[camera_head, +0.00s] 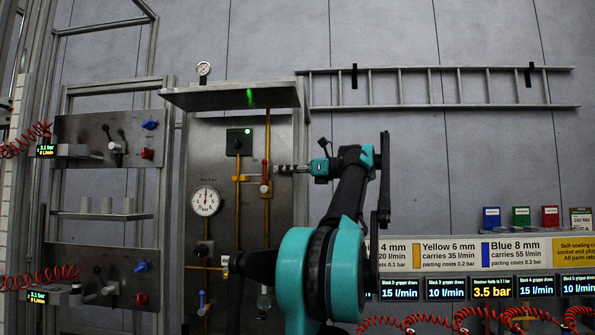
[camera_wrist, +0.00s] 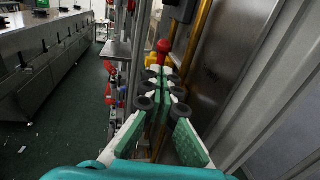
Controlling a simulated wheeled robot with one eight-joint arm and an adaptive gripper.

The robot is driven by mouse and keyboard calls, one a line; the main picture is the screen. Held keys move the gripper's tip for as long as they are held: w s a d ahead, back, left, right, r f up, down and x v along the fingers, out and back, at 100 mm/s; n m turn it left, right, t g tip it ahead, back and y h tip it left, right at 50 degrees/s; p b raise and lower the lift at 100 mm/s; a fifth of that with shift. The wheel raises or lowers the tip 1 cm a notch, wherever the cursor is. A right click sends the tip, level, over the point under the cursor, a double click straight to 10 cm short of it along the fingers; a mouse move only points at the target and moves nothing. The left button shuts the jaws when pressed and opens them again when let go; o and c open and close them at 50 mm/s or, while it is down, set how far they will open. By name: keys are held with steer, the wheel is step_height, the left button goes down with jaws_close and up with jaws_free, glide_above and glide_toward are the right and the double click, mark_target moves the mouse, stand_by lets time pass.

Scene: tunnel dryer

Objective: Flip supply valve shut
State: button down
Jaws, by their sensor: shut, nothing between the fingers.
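A valve with a red lever (camera_head: 265,170) sits on a vertical yellow pipe of the metal panel. The lever stands upright, along the pipe. Its red knob also shows in the wrist view (camera_wrist: 163,46), just beyond the fingertips. My gripper (camera_head: 279,169) points left at the lever from its right side, very close to it; I cannot tell whether they touch. In the wrist view my gripper (camera_wrist: 163,82) has its green-padded fingers together with nothing between them. No label readable here marks which valve is the supply valve.
A round gauge (camera_head: 205,201) and a blue-handled valve (camera_head: 202,302) are on the panel's left. A black box with a green light (camera_head: 239,141) is above. A metal shelf (camera_head: 230,96) overhangs the panel. A metal upright (camera_head: 301,160) stands close right of the lever.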

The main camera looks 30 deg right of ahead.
mark_target(265, 176)
steer(key=shift+x, duration=1.15)
